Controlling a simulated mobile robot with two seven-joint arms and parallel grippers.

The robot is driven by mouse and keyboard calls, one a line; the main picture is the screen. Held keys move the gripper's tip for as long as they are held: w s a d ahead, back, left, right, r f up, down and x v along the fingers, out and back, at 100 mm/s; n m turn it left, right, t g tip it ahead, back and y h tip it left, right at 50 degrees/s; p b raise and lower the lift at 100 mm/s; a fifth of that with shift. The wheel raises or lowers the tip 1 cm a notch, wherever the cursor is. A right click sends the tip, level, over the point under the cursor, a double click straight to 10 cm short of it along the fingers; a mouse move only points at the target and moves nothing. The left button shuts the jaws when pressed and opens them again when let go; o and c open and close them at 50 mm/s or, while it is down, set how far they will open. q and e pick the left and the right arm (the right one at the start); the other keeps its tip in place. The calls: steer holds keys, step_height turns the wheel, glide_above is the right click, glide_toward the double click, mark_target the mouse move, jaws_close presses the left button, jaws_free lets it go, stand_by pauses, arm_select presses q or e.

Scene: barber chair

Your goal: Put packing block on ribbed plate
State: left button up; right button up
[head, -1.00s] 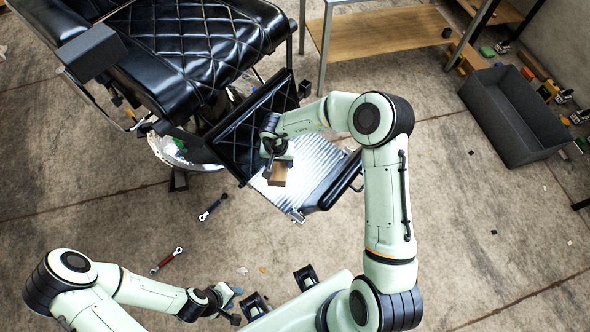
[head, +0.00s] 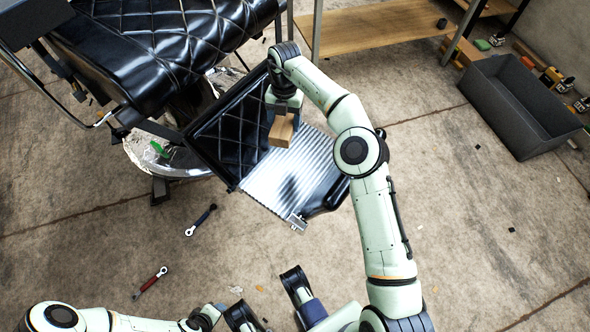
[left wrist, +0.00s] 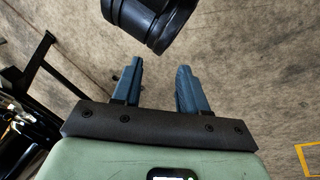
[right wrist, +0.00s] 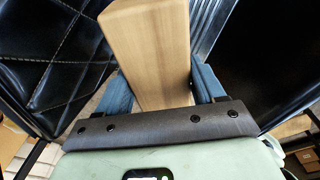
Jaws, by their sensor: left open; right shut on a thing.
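The packing block is a brown wooden block (head: 281,131), held in my right gripper (head: 284,112). In the right wrist view the block (right wrist: 150,45) fills the space between the two blue fingers (right wrist: 160,85). The ribbed plate (head: 290,180) is a silvery corrugated sheet on the black footrest of the chair. The block is over or at the plate's upper end; I cannot tell whether it touches. My left gripper (left wrist: 158,88) is open and empty in the left wrist view, with a dark rounded part beyond its fingers.
The black padded barber chair (head: 160,50) stands at upper left. A wooden-shelved bench (head: 380,30) and a dark grey bin (head: 520,110) are at upper right. A blue-black tool (head: 201,220) and a red tool (head: 150,283) lie on the floor. The floor right of my right arm is mostly clear.

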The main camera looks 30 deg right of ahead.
steer(key=m, duration=0.2)
steer(key=d+m+b, duration=0.1)
steer(key=m, duration=0.1)
steer(key=shift+s+r, duration=0.2)
steer(key=shift+f+m, duration=0.15)
steer(key=shift+m, duration=0.15)
arm_select(q)
steer(key=w+a+f+t+b, duration=0.1)
steer(key=w+a+f+b, duration=0.15)
steer(key=w+f, duration=0.2)
arm_select(e)
step_height(320, 180, down, 6)
steer(key=b, duration=0.2)
glide_above(289, 163)
step_height(289, 163, down, 7)
steer(key=f+b, duration=0.1)
steer(key=f, duration=0.2)
steer(key=f+b, duration=0.1)
steer(key=f, duration=0.2)
steer(key=shift+d+f, duration=0.2)
steer(key=shift+f, duration=0.1)
arm_select(q)
steer(key=s+f+g, duration=0.3)
steer(key=s+f, duration=0.3)
steer(key=s, duration=0.3)
steer(key=shift+s+a+f+n, duration=0.3)
steer(key=shift+s+a+n, duration=0.05)
steer(key=shift+s+n, duration=0.05)
steer(key=shift+w+r, duration=0.1)
